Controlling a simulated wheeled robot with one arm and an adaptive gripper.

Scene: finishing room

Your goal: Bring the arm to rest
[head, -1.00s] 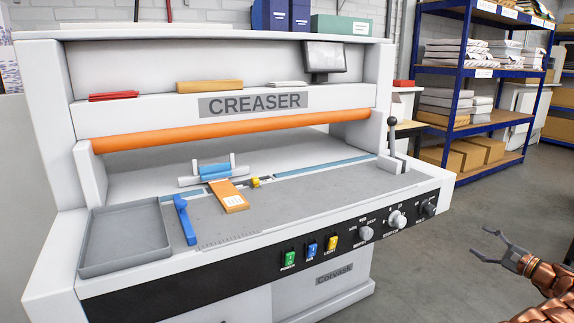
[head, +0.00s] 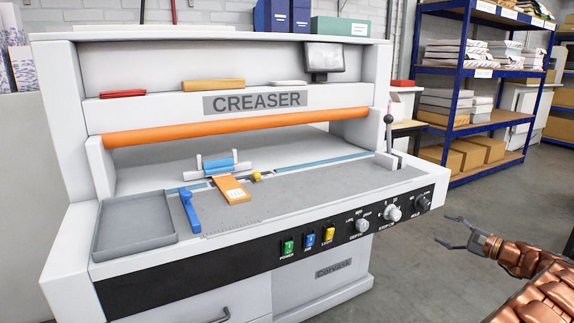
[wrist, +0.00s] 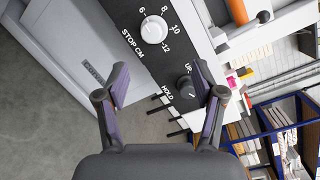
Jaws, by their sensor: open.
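My gripper (head: 462,233) is at the lower right in the head view, in front of the creaser's right end and apart from it. Its jaws are open and empty. In the wrist view my gripper (wrist: 165,90) has its two fingers spread wide, with the creaser's control panel (wrist: 150,62) seen beyond them. The creaser (head: 260,232) is a large white machine with an orange bar (head: 240,128). A white stop knob (wrist: 153,29) and a dark hold knob (wrist: 186,82) show in the wrist view.
On the creaser bed lie a grey tray (head: 135,246), a blue tool (head: 190,210) and an orange piece (head: 232,190). A lever (head: 388,135) stands at its right end. Blue shelving (head: 462,100) with paper and boxes is behind. Floor (head: 410,290) is clear between creaser and arm.

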